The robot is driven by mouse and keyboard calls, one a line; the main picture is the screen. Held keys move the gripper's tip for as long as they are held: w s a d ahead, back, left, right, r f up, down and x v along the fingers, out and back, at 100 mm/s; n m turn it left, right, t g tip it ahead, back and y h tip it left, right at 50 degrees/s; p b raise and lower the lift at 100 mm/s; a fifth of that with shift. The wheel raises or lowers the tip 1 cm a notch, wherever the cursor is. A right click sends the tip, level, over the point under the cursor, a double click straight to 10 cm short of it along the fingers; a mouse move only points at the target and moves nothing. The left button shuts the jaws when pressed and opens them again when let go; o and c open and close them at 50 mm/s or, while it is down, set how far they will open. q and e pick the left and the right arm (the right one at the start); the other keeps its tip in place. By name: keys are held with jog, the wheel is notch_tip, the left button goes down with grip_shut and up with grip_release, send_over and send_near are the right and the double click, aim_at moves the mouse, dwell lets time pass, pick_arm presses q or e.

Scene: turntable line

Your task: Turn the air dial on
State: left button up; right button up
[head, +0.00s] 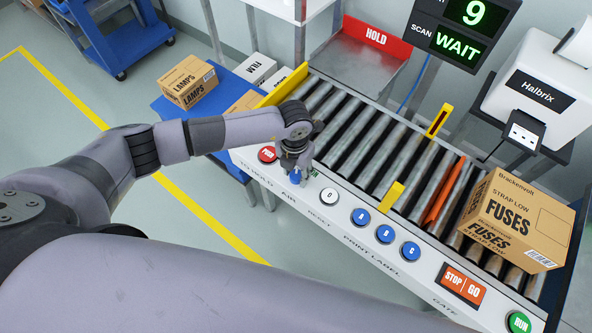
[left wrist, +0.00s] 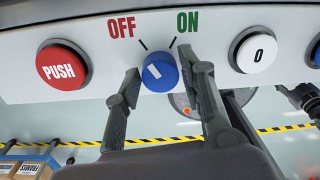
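The air dial is a blue round knob (left wrist: 160,73) on the white panel, between the red OFF and green ON marks. Its white line tilts up and left, to the OFF side. My left gripper (left wrist: 165,80) is open, with one finger on each side of the knob; I cannot tell whether either finger touches it. In the head view my left gripper (head: 295,165) hangs over the panel's left end, and a bit of the blue dial (head: 295,179) shows below it. My right gripper is not clearly in view.
A red PUSH button (left wrist: 63,66) sits left of the dial and a white 0 button (left wrist: 257,53) right of it. Blue buttons (head: 361,217) follow along the panel. A FUSES carton (head: 515,220) stands on the rollers at right. The screen (head: 461,35) reads 9 and WAIT.

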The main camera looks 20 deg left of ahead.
pick_arm(q)
jog(key=c, duration=0.7)
jog(key=shift+c, duration=0.2)
jog(key=m+b, duration=0.3)
jog(key=shift+w+f+m, duration=0.1)
jog(key=shift+f+m, duration=0.1)
jog(key=shift+m, duration=0.1)
jog(key=m+b, duration=0.4)
jog(key=shift+b, duration=0.4)
jog(key=m+b, duration=0.2)
jog(key=m, duration=0.1)
jog(key=shift+b, duration=0.3)
jog(key=shift+r+m+b, duration=0.2)
jog(key=shift+m+b, duration=0.35)
jog(key=shift+m, duration=0.15)
jog(key=o, duration=1.1)
